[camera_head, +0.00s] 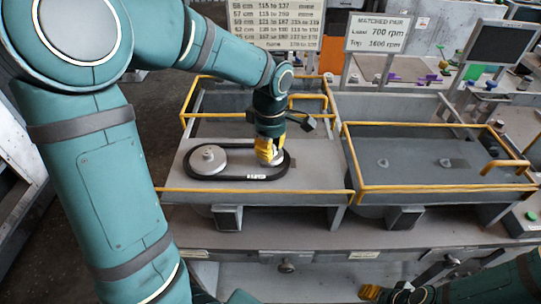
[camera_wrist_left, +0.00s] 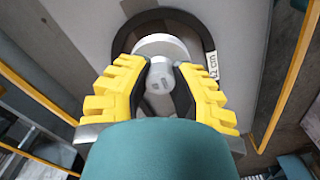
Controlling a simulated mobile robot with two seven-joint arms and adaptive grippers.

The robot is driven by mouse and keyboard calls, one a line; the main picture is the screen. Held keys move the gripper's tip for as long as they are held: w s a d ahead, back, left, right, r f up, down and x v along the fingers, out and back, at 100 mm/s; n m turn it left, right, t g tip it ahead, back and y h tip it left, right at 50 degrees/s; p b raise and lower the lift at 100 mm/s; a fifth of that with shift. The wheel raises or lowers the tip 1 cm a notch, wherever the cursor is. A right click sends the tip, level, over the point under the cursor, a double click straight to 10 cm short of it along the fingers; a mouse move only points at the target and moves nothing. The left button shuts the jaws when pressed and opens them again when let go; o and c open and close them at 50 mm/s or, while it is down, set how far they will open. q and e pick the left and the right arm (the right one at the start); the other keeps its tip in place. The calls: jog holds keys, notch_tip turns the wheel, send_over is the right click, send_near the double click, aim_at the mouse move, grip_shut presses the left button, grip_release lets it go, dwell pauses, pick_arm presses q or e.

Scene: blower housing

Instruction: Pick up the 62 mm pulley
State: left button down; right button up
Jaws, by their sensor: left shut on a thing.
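A pale grey pulley (camera_wrist_left: 162,46) sits at the right end of the black belt loop on the left-hand deck, mostly hidden by my gripper in the head view. My left gripper (camera_head: 268,152) points down over it. In the left wrist view its yellow fingers (camera_wrist_left: 160,88) are closed on the round hub of this pulley. A second grey pulley (camera_head: 208,160) with a raised hub stands at the loop's left end. I cannot read the pulleys' sizes. My right gripper (camera_head: 410,292) shows partly at the bottom edge, away from the pulleys.
The black belt (camera_head: 218,178) runs around both pulleys and carries a white tag. Yellow rails (camera_head: 300,191) edge the deck. The right-hand tray (camera_head: 430,173) has small fittings and much bare floor. Signs (camera_head: 378,34) and a dark screen (camera_head: 503,44) stand behind.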

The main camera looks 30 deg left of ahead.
pick_arm(q)
jog(key=shift+r+p, duration=0.3)
jog(key=shift+r, duration=0.25)
jog(key=shift+r+p, duration=1.95)
jog(key=shift+r, duration=0.6)
jog(key=shift+f, duration=0.1)
jog(key=shift+s+d, duration=0.3)
jog(key=shift+s, duration=0.2)
jog(key=s+d+r, duration=0.2)
jog(key=s+d, duration=0.2)
jog(key=s, duration=0.2)
jog(key=shift+s, duration=0.4)
